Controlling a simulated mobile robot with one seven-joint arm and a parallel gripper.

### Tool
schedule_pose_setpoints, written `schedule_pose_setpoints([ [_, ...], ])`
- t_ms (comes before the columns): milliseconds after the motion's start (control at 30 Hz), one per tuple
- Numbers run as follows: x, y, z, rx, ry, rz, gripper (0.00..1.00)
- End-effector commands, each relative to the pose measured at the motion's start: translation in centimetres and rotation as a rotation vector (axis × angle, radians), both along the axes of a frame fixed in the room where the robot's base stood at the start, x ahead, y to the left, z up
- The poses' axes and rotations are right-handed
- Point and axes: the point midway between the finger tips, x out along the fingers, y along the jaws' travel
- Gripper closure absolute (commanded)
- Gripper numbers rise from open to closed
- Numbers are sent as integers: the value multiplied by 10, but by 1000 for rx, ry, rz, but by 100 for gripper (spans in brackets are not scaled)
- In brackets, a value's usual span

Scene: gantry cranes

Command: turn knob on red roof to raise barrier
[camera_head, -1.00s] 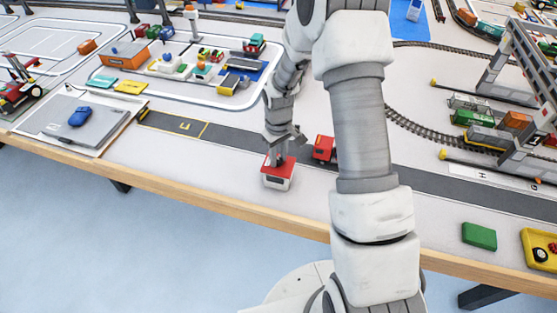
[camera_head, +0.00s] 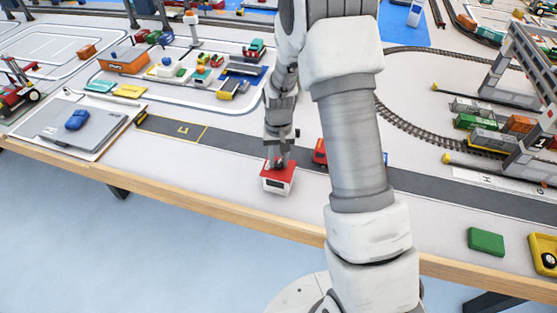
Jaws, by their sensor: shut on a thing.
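A small white booth (camera_head: 277,187) with a red roof (camera_head: 286,174) stands near the front edge of the table, beside the dark road. My gripper (camera_head: 276,163) points down onto the red roof and is shut on the knob there. The knob itself is hidden by the fingers. No barrier can be made out clearly near the booth; my arm covers part of the road to its right. A red vehicle (camera_head: 320,152) shows on the road, partly behind my arm.
Grey gantry cranes (camera_head: 515,75) stand at right. The table's wooden front edge (camera_head: 180,206) is close to the booth.

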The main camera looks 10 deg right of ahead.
Motion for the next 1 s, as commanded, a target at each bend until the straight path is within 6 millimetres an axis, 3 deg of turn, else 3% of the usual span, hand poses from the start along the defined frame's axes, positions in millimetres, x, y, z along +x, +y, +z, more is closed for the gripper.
schedule_pose_setpoints([
  [367, 0, 0, 0, 1, 0, -7, 100],
  [400, 0, 0, 0, 1, 0, -7, 62],
  [533, 0, 0, 0, 1, 0, -6, 39],
  [867, 0, 0, 2, 1, -1, -5, 38],
  [1000, 1, 0, 16, 1, -3, -5, 38],
])
